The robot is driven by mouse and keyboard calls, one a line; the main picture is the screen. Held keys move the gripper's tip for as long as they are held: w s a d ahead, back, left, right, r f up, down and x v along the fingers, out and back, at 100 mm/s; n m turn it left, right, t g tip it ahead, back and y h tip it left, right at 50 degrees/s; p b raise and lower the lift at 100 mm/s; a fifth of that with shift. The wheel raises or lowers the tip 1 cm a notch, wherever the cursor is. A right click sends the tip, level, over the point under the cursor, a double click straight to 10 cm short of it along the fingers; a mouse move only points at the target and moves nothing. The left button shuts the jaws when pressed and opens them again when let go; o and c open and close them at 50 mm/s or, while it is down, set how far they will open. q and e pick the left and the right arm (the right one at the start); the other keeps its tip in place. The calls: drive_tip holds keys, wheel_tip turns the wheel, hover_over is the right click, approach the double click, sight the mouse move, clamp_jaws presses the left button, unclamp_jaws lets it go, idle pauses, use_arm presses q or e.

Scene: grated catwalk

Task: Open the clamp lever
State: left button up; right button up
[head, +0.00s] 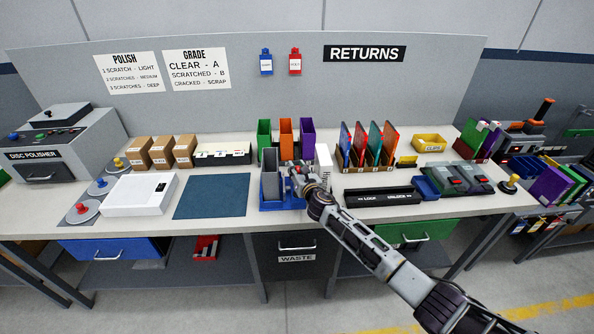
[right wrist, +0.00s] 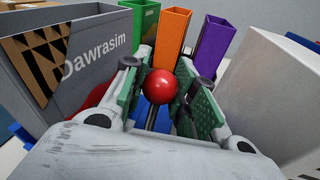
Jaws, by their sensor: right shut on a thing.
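The clamp lever shows in the right wrist view as a red ball knob (right wrist: 162,86) on a thin metal rod (right wrist: 151,119). My right gripper (right wrist: 163,72) is shut on this knob, its green-padded fingers on either side. In the head view my right gripper (head: 300,178) is at the blue clamp base (head: 276,207) and hides the knob. A grey case marked Dawrasim (right wrist: 95,60) stands in the clamp at the left; it also shows in the head view (head: 270,174). The clamp's jaws are mostly hidden. My left gripper is not in view.
A white box (head: 324,168) stands close to the right of my gripper. Green, orange (head: 286,135) and purple bins stand just behind. A blue mat (head: 212,196) lies left, a black lock/unlock bar (head: 382,197) right. A waste drawer (head: 290,259) is below.

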drive_tip(key=shift+w+d+r, duration=0.1)
drive_tip(key=shift+d+r, duration=0.05)
drive_tip(key=shift+r, duration=0.05)
drive_tip(key=o, duration=1)
drive_tip(key=shift+o, duration=0.3)
drive_tip(key=shift+f, duration=0.15)
drive_tip(key=shift+s, duration=0.2)
drive_tip(key=shift+s, duration=0.1)
drive_tip(key=v, duration=1.1)
drive_tip(key=shift+s, duration=0.25)
drive_tip(key=shift+d, duration=0.15)
